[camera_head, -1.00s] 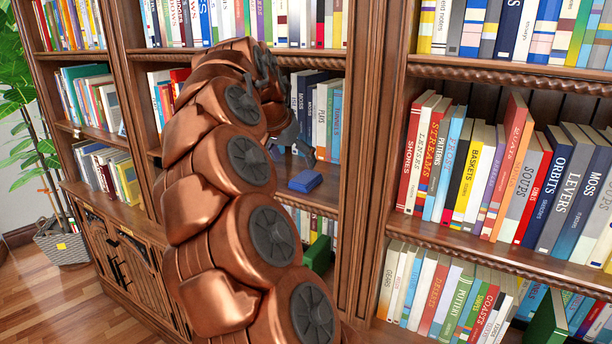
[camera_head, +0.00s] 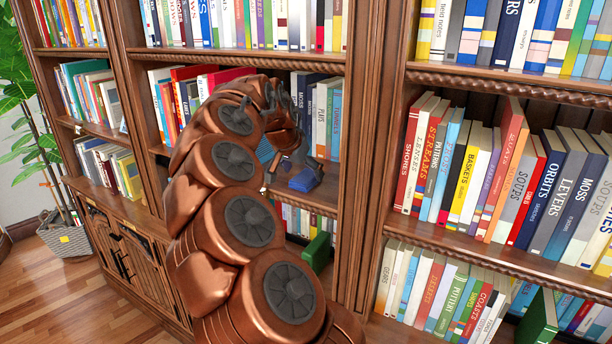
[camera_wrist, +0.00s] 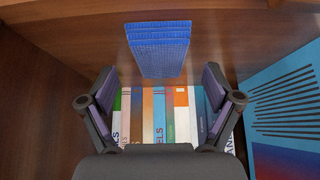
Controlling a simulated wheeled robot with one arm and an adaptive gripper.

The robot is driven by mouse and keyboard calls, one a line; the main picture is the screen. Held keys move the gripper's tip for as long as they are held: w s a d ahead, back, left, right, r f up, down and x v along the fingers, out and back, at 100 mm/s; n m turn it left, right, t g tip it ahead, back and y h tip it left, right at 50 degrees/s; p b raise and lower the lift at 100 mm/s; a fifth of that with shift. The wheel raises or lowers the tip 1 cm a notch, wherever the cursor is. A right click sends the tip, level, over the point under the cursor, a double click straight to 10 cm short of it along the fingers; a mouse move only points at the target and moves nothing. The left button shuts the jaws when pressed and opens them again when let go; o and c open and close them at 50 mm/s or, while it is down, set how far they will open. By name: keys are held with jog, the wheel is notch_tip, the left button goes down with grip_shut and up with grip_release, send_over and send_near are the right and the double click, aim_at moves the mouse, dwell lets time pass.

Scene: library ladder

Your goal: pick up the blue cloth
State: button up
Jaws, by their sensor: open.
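The blue cloth (camera_head: 306,180) is a small folded stack lying on the middle shelf, near its front edge. In the wrist view, the cloth (camera_wrist: 158,50) shows several folded layers and lies ahead of the gap between my fingers. My gripper (camera_wrist: 158,76) is open and empty, one finger on each side. In the head view, my gripper (camera_head: 298,162) is at the cloth and hides part of it. I cannot tell whether a finger touches it.
Upright books (camera_wrist: 160,115) stand close by in the wrist view, and a blue striped book (camera_wrist: 285,105) is at the right. The wooden upright (camera_head: 362,150) borders the shelf on the right. A potted plant (camera_head: 65,240) stands at the far left.

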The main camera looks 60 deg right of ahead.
jog(key=shift+x, duration=0.9)
jog(key=c, duration=1.1)
